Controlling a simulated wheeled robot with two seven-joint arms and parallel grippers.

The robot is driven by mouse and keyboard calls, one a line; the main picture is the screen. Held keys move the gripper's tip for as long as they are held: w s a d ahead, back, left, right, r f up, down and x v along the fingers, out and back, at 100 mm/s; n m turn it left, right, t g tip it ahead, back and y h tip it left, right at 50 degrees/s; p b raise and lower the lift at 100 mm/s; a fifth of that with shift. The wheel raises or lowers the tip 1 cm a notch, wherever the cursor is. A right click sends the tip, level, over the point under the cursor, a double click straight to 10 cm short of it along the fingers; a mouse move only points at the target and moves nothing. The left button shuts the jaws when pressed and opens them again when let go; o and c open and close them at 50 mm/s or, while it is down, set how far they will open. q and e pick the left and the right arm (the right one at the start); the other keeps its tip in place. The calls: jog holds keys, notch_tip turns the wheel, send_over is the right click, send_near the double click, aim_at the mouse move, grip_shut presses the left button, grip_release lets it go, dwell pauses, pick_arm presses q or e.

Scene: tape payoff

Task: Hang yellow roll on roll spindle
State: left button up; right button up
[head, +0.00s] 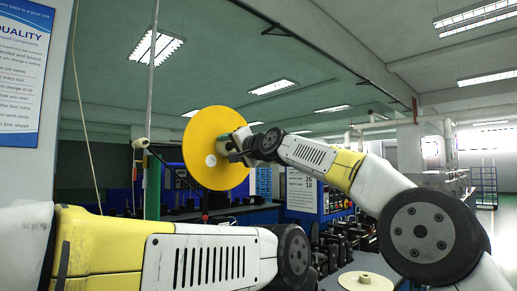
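The yellow roll (203,130) is a large flat disc with a pale round centre. It is raised in mid-air at the middle of the head view, its face turned toward the camera. My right gripper (232,147) is at the right part of the roll, overlapping its face, and appears shut on it; the fingertips are hard to make out. A pale-tipped rod on a post (140,143), perhaps the roll spindle, stands to the left of the roll, apart from it. My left arm crosses the lower foreground, but its gripper is not in view.
A cream disc (366,281) lies low at the bottom right. Dark machinery and blue panels (302,190) stand behind the arms. A thin vertical pole (153,70) and a hanging cord are at the left. A blue poster (22,70) is on the left wall.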

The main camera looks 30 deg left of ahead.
jog(key=o, duration=0.5)
jog(key=shift+r, duration=0.1)
jog(key=shift+d, duration=0.1)
jog(key=shift+v, duration=3.85)
